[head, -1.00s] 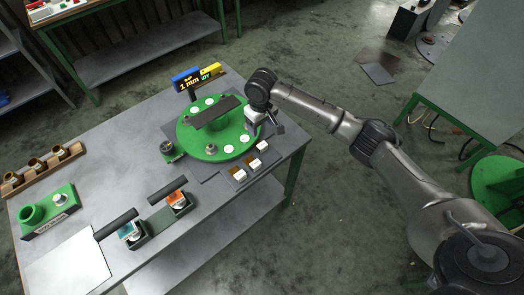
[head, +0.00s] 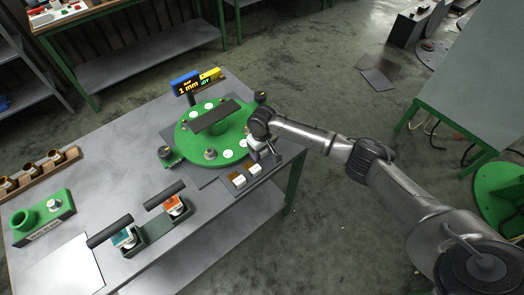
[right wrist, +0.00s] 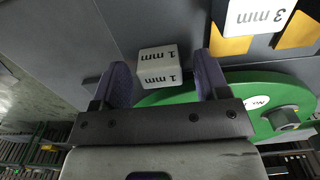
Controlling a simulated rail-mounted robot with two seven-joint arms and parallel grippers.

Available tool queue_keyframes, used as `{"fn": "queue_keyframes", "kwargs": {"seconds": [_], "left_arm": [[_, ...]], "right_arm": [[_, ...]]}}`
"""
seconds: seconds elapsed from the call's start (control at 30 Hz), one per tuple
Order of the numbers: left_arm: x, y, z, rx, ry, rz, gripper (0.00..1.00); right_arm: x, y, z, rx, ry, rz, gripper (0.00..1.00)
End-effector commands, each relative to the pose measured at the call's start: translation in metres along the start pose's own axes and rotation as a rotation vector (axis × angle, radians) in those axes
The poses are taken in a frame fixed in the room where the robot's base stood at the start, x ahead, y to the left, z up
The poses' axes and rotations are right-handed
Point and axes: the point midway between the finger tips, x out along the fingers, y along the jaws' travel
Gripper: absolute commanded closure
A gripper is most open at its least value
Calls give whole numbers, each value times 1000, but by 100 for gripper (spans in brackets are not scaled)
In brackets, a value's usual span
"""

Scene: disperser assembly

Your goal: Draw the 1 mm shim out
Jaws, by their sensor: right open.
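The 1 mm shim is a white block (right wrist: 158,72) marked "1 mm" in the right wrist view. My right gripper (right wrist: 160,66) is open, with one dark finger on each side of this block; I cannot tell whether either finger touches it. In the head view my right gripper (head: 266,157) is low at the table's right edge, beside the green disc (head: 236,139), and hides the 1 mm block. A white block marked "3 mm" (right wrist: 260,15) sits apart from the fingers. My left gripper is not in view.
Two other white blocks (head: 239,181) stand in the row near the table's right edge. The green disc (right wrist: 235,91) lies close behind the right finger. A blue and yellow sign (head: 195,80) reads "1 mm".

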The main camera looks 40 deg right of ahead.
Motion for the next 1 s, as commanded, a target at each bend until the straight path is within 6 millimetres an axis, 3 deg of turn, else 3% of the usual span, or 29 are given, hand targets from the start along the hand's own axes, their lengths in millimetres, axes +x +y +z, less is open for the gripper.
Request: {"fn": "queue_keyframes", "kwargs": {"seconds": [0.43,1.0], "left_arm": [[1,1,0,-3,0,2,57],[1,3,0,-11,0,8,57]], "right_arm": [[6,0,0,-1,1,0,33],[6,0,0,-1,1,0,87]]}}
